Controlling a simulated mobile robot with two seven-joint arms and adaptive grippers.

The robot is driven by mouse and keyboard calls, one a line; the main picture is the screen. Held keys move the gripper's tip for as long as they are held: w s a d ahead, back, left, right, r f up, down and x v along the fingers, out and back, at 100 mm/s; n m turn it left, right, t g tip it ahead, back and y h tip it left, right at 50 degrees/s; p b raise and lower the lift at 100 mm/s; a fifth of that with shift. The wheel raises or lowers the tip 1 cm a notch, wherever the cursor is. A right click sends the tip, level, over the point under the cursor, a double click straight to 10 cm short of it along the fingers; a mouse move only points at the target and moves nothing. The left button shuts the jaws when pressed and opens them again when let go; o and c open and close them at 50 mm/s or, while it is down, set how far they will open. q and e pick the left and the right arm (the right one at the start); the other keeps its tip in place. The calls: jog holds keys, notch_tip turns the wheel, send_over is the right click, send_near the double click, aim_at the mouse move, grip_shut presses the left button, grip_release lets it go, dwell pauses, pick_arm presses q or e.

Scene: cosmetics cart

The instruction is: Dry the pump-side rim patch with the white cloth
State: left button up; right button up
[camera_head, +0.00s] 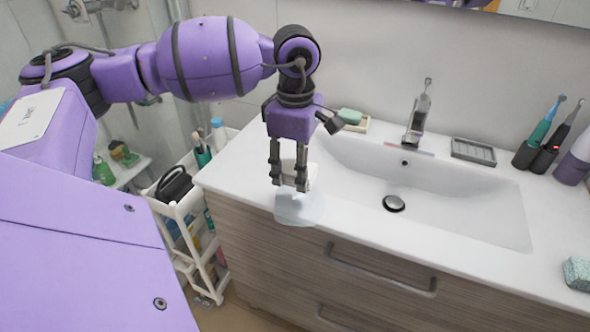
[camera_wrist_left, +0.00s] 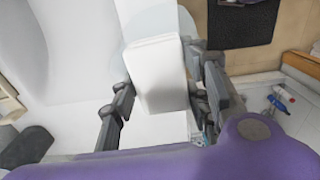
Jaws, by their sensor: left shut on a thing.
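My left gripper (camera_head: 289,183) points down over the front-left rim of the white washbasin top (camera_head: 238,178). It is shut on a folded white cloth (camera_head: 313,172), partly hidden behind the fingers. In the left wrist view the cloth (camera_wrist_left: 157,72) shows as a pale block between the fingers of the left gripper (camera_wrist_left: 167,88). A pale, bluish see-through patch (camera_head: 299,210) lies on the front rim below the cloth and reaches the front edge. The cloth is at or just above it; I cannot tell whether they touch. My right gripper is not in view.
A faucet (camera_head: 418,115) stands behind the basin (camera_head: 450,198). Green soap on a dish (camera_head: 350,117) is back left. A grey tray (camera_head: 473,151) and toothbrush cups (camera_head: 526,153) are back right. A teal sponge (camera_head: 577,273) lies front right. A white cart (camera_head: 192,203) stands left.

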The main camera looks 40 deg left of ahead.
pick_arm(q)
jog(key=shift+w+d, duration=0.15)
jog(key=shift+w, duration=0.25)
jog(key=shift+w+d+f+m, duration=0.1)
jog(key=shift+f+m, duration=0.05)
jog(key=shift+m, duration=0.15)
notch_tip(320, 180, down, 6)
jog(key=b, duration=0.2)
jog(key=shift+r+b, duration=0.25)
jog(key=shift+b, duration=0.15)
jog(key=shift+d+f, duration=0.1)
jog(key=shift+d, duration=0.1)
jog(key=d, duration=0.2)
jog(key=w+d, duration=0.1)
jog(key=d, duration=0.3)
jog(key=shift+w+d, duration=0.35)
jog(key=shift+w+d+r, duration=0.2)
jog(key=shift+d, duration=0.8)
